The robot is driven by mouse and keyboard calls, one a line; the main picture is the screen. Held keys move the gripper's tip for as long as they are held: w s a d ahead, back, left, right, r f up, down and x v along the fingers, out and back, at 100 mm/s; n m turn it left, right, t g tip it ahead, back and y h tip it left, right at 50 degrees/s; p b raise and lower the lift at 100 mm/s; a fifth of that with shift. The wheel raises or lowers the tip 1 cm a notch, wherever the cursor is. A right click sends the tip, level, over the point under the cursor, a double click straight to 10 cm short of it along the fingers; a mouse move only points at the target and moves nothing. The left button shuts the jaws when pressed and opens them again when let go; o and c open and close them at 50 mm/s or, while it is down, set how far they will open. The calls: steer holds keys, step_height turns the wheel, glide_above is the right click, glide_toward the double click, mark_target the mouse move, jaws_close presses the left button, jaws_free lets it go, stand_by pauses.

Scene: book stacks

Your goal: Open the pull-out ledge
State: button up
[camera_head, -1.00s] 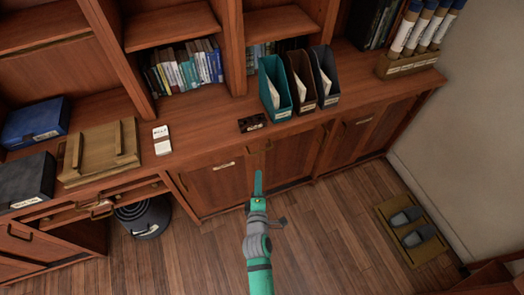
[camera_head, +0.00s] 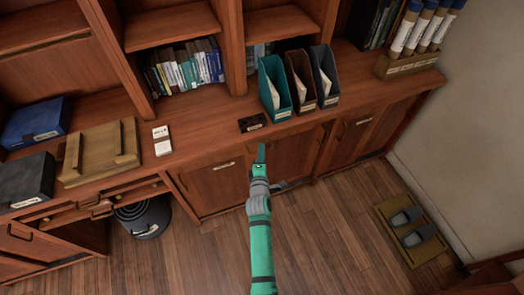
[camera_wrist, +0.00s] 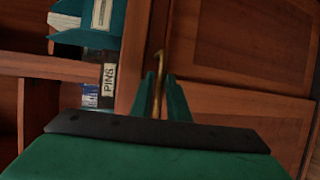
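My green gripper (camera_head: 261,150) is at the wooden cabinet front, just below the counter edge. In the wrist view its two fingertips (camera_wrist: 160,78) are a little apart. A thin brass handle (camera_wrist: 158,62) shows between and beyond them; I cannot tell whether they touch it. In the head view my gripper covers this handle. The cabinet front (camera_head: 215,185) behind is closed. I cannot make out for certain which board is the pull-out ledge, and none stands out from the front here.
On the counter above stand a small black PINS tray (camera_head: 252,123) and a teal file holder (camera_head: 274,88). A dark bin (camera_head: 143,218) is below. Slippers (camera_head: 411,227) sit right.

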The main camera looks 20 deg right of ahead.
steer(key=shift+w+d, duration=0.15)
steer(key=shift+w, duration=0.25)
jaws_close()
steer(key=shift+f, duration=0.1)
stand_by(1.2)
